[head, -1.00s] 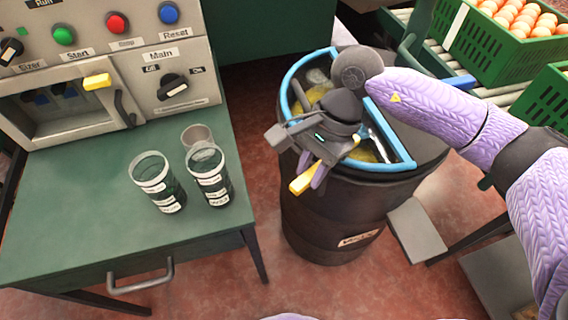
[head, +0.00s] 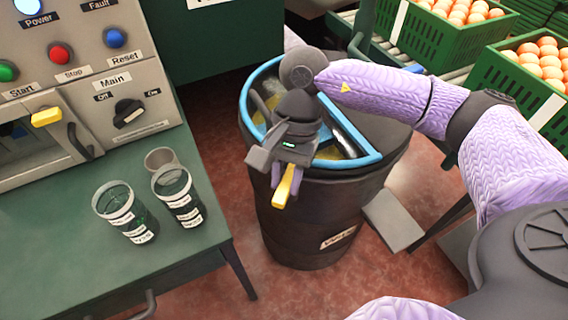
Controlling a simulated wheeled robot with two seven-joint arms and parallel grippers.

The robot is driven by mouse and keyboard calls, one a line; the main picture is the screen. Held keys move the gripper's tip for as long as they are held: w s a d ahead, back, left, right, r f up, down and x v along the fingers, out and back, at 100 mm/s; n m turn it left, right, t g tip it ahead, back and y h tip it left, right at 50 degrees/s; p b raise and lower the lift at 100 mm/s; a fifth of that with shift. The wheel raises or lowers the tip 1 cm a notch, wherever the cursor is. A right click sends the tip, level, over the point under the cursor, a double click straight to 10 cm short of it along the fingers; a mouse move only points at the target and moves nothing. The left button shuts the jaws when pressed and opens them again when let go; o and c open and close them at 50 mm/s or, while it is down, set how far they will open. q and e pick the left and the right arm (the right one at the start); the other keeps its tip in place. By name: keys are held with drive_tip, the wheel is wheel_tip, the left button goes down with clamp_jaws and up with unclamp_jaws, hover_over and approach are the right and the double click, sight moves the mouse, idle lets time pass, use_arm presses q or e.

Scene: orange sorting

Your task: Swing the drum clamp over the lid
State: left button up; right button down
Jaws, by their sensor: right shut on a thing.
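The dark drum (head: 310,228) stands on the floor right of the green table. Its top has a blue-rimmed opening (head: 345,163) with yellowish contents, and a dark lid part (head: 385,138) on the right, partly behind my right arm. My right gripper (head: 283,182) points down at the drum's front left rim. It is shut on a yellow bar (head: 286,190), apparently the drum clamp's handle, whose end sticks out below the fingers outside the rim. The rest of the clamp is hidden by the gripper. My left gripper is out of view.
Several clear labelled cups (head: 126,212) stand on the green table (head: 60,250), under a control panel (head: 75,60). Green crates of oranges (head: 530,85) sit on rollers at the back right. A grey pedal-like plate (head: 393,222) is beside the drum.

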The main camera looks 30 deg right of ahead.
drive_tip(key=c, duration=0.5)
unclamp_jaws()
drive_tip(key=shift+c, duration=0.2)
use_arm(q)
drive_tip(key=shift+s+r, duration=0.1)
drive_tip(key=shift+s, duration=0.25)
use_arm(e)
drive_tip(key=shift+o, duration=0.3)
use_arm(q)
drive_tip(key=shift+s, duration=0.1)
use_arm(e)
drive_tip(key=p+v, duration=0.3)
drive_tip(key=v, duration=0.6)
drive_tip(key=shift+r+p, duration=0.25)
drive_tip(key=shift+p, duration=0.1)
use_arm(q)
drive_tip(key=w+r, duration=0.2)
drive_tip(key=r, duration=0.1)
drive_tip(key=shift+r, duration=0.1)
use_arm(e)
drive_tip(key=shift+w+d+r, duration=0.1)
drive_tip(key=shift+d+r, duration=0.05)
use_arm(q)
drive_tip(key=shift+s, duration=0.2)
